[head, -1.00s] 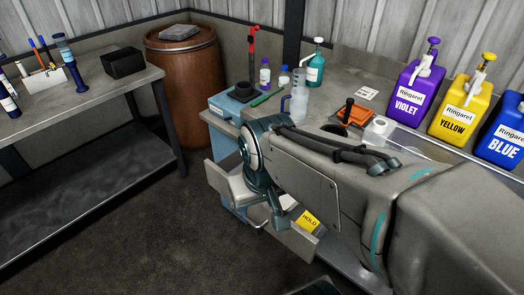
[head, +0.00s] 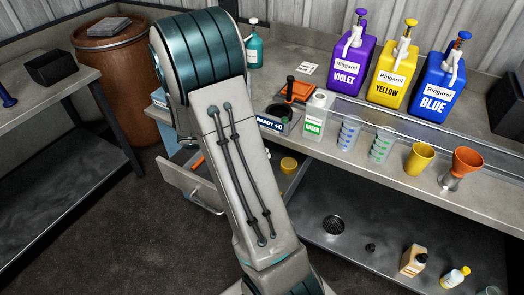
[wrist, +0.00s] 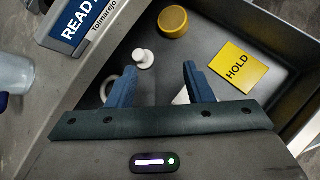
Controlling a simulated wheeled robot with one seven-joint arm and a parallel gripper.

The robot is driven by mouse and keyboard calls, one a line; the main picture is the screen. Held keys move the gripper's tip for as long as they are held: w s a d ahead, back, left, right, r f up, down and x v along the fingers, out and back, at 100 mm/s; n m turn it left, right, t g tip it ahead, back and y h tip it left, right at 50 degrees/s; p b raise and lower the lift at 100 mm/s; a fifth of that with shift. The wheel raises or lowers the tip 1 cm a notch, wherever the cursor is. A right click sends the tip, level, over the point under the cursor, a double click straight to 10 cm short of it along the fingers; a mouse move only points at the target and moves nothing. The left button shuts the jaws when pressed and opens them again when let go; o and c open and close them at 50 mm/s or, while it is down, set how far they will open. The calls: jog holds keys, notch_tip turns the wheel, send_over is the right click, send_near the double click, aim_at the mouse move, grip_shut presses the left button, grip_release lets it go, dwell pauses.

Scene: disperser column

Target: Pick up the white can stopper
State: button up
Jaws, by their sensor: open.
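The white stopper (wrist: 143,59) is a small knob with a round flange, lying in the open grey drawer (wrist: 192,50). In the wrist view it is just beyond my gripper (wrist: 157,72), nearer the left blue finger than the right. The jaws are open, with nothing seen held between them. In the head view my arm hides the gripper and the stopper; part of the drawer (head: 190,187) shows beside the arm.
The drawer also holds a yellow round cap (wrist: 172,21), a yellow HOLD card (wrist: 236,67) and a white ring (wrist: 106,89) partly behind the left finger. The READY display (wrist: 80,18) sits on the bench above the drawer. Bottles and cups (head: 420,158) line the bench.

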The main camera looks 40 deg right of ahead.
jog(key=w+d+f+n, duration=0.1)
jog(key=f, duration=0.1)
jog(key=w+d+f+n+h, duration=0.1)
jog(key=d+f+n, duration=0.1)
jog(key=w+d+f+n+t, duration=0.1)
jog(key=w+f+n, duration=0.1)
jog(key=f, duration=0.1)
jog(key=shift+d+f+h, duration=0.1)
jog(key=shift+d+h, duration=0.05)
jog(key=shift+h, duration=0.15)
jog(key=shift+n, duration=0.3)
jog(key=shift+p+x, duration=0.95)
jog(key=shift+x, duration=2.9)
jog(key=shift+f, duration=0.15)
jog(key=c, duration=0.7)
